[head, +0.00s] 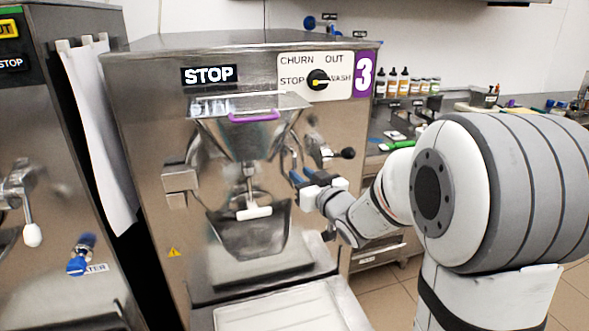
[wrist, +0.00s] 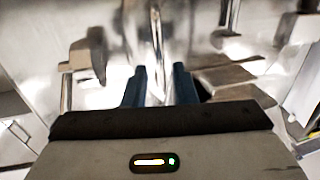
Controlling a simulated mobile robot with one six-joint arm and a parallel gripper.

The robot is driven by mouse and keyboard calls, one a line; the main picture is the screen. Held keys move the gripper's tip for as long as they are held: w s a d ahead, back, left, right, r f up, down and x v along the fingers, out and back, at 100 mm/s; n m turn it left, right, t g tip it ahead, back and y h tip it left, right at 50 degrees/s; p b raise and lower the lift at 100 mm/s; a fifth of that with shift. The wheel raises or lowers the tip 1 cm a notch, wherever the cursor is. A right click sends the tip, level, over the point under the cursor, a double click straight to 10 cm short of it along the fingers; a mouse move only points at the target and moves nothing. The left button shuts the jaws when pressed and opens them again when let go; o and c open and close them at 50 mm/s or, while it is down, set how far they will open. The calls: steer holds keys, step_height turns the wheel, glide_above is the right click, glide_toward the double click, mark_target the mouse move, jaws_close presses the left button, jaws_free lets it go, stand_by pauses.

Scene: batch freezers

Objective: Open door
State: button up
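The batch freezer numbered 3 has a steel front door (head: 240,145) with a hopper, a purple handle (head: 254,116) and a white-gripped lever (head: 254,212). The door looks closed against the machine. A latch arm with a black knob (head: 347,153) sticks out at its right. My gripper (head: 302,177) is at the right side of the door, below the latch. In the wrist view my gripper (wrist: 158,90) shows two blue fingers apart, with a blurred shiny metal strip (wrist: 157,45) seen between them. I cannot tell whether the fingers touch it.
A dial panel (head: 315,77) is above the door. A steel shelf (head: 280,305) juts out below. Another freezer (head: 35,180) stands at left, with a white towel (head: 98,130) between. A counter with several bottles (head: 404,80) is at right.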

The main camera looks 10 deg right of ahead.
mark_target(295, 169)
steer(key=shift+x, duration=2.3)
steer(key=shift+c, duration=0.3)
steer(key=shift+d, duration=0.1)
jaws_close()
